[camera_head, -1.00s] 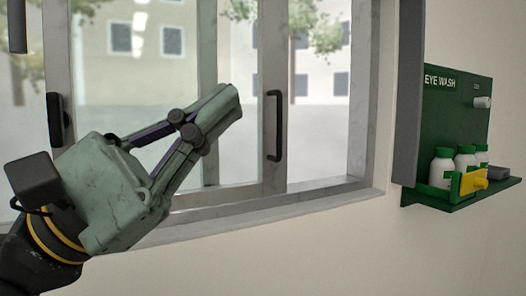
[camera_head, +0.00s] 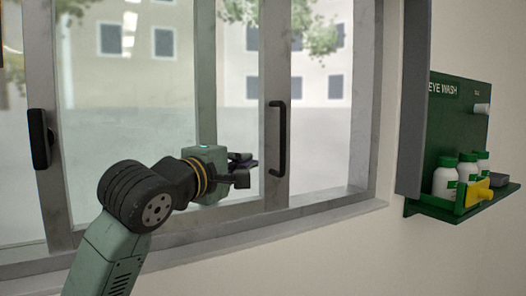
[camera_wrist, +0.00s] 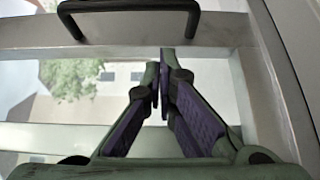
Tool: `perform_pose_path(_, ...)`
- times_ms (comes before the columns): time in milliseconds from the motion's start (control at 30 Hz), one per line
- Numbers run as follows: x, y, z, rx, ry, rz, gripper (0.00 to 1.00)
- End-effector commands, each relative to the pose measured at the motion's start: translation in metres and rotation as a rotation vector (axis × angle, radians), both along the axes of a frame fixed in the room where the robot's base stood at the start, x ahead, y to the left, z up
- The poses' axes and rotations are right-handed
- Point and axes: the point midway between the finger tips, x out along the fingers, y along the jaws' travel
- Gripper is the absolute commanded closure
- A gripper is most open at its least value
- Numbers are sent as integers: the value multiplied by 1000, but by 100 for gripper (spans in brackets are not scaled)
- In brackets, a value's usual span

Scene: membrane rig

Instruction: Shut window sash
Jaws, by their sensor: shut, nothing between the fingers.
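The window sash (camera_head: 273,60) is a grey-framed sliding pane with a black bar handle (camera_head: 277,137) on its upright. Clear outdoor view shows through the opening to the right of that upright. My gripper (camera_head: 247,171) is shut and empty, just left of the handle's lower part, in front of the glass. In the wrist view, my gripper's fingers (camera_wrist: 160,58) converge with purple inner pads, and the handle (camera_wrist: 128,6) crosses the top edge. The fingertips show near the sash upright (camera_wrist: 110,37); I cannot tell whether they touch it.
A second black handle (camera_head: 39,138) is on the left frame upright. A green eye wash shelf (camera_head: 440,206) with white bottles (camera_head: 445,177) and a yellow piece (camera_head: 479,193) hangs on the wall at right. The wall below the window is bare.

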Motion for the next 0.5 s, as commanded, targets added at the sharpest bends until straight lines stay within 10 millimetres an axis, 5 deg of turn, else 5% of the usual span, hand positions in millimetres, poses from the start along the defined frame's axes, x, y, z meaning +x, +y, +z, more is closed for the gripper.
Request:
perform_pose_path(200, 11, -31, 2, 0, 0, -3, 100)
perform_pose_path(500, 13, -41, 0, -1, 0, -1, 100)
